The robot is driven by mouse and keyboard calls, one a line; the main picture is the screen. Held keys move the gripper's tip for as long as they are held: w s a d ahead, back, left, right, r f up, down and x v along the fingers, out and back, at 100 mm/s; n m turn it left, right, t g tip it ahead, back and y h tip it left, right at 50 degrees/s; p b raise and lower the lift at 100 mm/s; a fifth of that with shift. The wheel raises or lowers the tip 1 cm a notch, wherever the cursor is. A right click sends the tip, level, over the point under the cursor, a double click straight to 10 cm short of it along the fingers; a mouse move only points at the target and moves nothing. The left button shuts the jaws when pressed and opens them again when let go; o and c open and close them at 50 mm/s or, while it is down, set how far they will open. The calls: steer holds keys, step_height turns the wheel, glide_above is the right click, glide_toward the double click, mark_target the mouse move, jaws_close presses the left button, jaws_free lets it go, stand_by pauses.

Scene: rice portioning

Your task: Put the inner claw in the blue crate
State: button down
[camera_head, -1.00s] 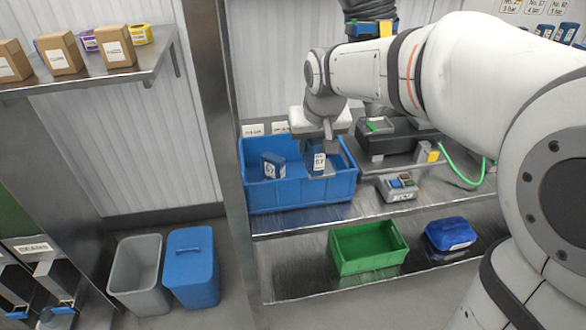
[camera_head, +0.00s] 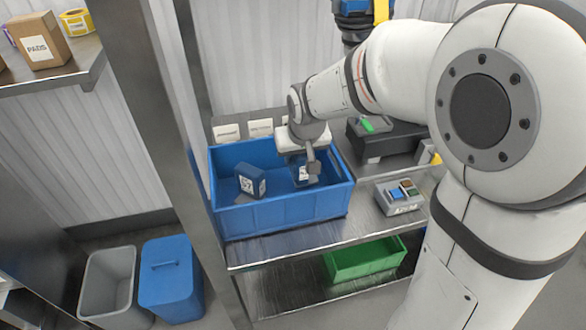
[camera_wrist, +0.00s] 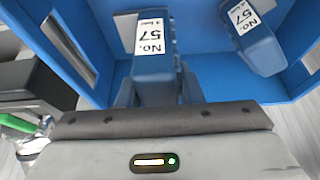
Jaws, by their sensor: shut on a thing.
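The blue crate (camera_head: 280,214) stands on the upper metal shelf; its blue walls also fill much of the wrist view (camera_wrist: 205,50). My gripper (camera_head: 309,168) is inside the crate's opening at the right, pointing down. It is shut on a blue claw (camera_wrist: 152,70) with a white "No. 57" label, near the crate's floor. I cannot tell whether this claw touches the floor. A second blue claw (camera_head: 251,181), also labelled 57, sits tilted in the crate's left part and shows at the right of the wrist view (camera_wrist: 255,45).
A green crate (camera_head: 365,259) is on the lower shelf. A metal post (camera_head: 180,130) stands left of the crate. Grey (camera_head: 108,283) and blue (camera_head: 170,280) bins stand on the floor.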

steer(key=shift+s+f, duration=0.1)
steer(key=shift+f, duration=1.85)
steer(key=shift+f, duration=0.1)
steer(key=c, duration=1)
jaws_free()
steer(key=v, duration=1.2)
steer(key=shift+s, duration=0.1)
steer(key=s+d+f+m+g+h, duration=0.1)
steer(key=s+d+f+m, duration=0.2)
steer(key=s+d, duration=1)
steer(key=s, duration=0.2)
steer(key=shift+s+d+f+g, duration=0.2)
steer(key=shift+s+d+g, duration=0.1)
steer(key=shift+d, duration=0.05)
